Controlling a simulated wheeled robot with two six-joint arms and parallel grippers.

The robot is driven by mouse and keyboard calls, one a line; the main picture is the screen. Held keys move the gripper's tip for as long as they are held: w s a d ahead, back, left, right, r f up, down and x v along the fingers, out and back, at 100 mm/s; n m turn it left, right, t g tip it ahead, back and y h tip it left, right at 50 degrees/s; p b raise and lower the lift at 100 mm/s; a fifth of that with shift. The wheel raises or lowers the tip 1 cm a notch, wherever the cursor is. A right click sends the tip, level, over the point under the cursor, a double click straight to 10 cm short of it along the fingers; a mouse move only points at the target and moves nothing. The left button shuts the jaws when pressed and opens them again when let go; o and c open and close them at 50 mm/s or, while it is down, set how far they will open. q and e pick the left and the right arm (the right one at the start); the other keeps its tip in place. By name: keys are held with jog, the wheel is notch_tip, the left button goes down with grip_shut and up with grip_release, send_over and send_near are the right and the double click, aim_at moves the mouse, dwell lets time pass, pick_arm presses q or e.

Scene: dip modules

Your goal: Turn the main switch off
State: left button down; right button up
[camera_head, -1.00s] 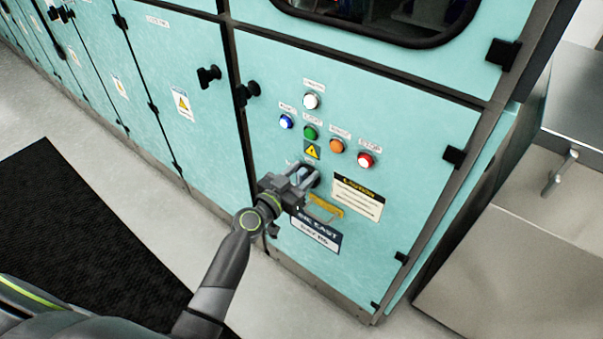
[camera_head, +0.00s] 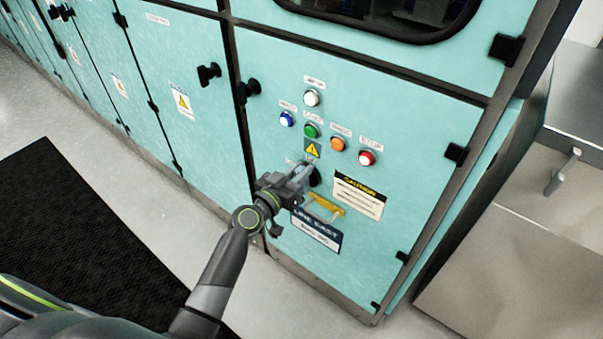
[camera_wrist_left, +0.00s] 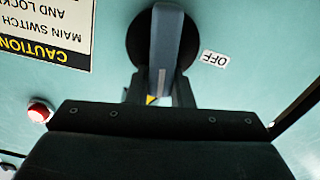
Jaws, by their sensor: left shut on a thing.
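The main switch shows in the left wrist view as a grey bar handle (camera_wrist_left: 166,45) on a round black base (camera_wrist_left: 140,42). An OFF label (camera_wrist_left: 215,58) is beside the base, to its right in that upside-down view. My left gripper (camera_wrist_left: 160,88) is shut on the handle, one finger on each side. In the head view my left gripper (camera_head: 303,176) is at the cabinet front, below the yellow warning triangle (camera_head: 312,149); only part of the black switch base (camera_head: 315,177) shows there, and the gripper hides the handle. My right gripper is not in view.
Above the switch are white (camera_head: 311,98), blue (camera_head: 286,119), green (camera_head: 310,130), orange (camera_head: 337,144) and red (camera_head: 366,158) buttons or lamps. A caution sign (camera_head: 358,195) is to the right. A yellow-topped handle (camera_head: 327,204) sticks out just below the gripper.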

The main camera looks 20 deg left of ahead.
pick_arm(q)
jog(key=n, duration=0.2)
jog(key=shift+w+a+f+n+b, duration=0.15)
jog(key=shift+a+f+n+b, duration=0.05)
jog(key=shift+a+n+b, duration=0.2)
jog(key=n, duration=0.2)
jog(key=shift+w+a+f+n, duration=0.1)
jog(key=shift+a+f+n, duration=0.15)
jog(key=shift+n, duration=0.15)
jog(key=shift+w+a+f+n+b, duration=0.15)
jog(key=shift+f+n+b, duration=0.15)
jog(key=shift+n, duration=1.35)
jog(key=shift+s+a+f+n+b, duration=0.1)
jog(key=shift+a+f+n+b, duration=0.2)
jog(key=shift+n, duration=1.3)
jog(key=shift+w+a+f+n+b, duration=0.15)
jog(key=shift+f+n, duration=0.25)
jog(key=shift+n, duration=1.25)
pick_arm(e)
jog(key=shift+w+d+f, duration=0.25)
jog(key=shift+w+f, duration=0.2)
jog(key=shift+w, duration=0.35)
pick_arm(q)
jog(key=shift+d, duration=0.15)
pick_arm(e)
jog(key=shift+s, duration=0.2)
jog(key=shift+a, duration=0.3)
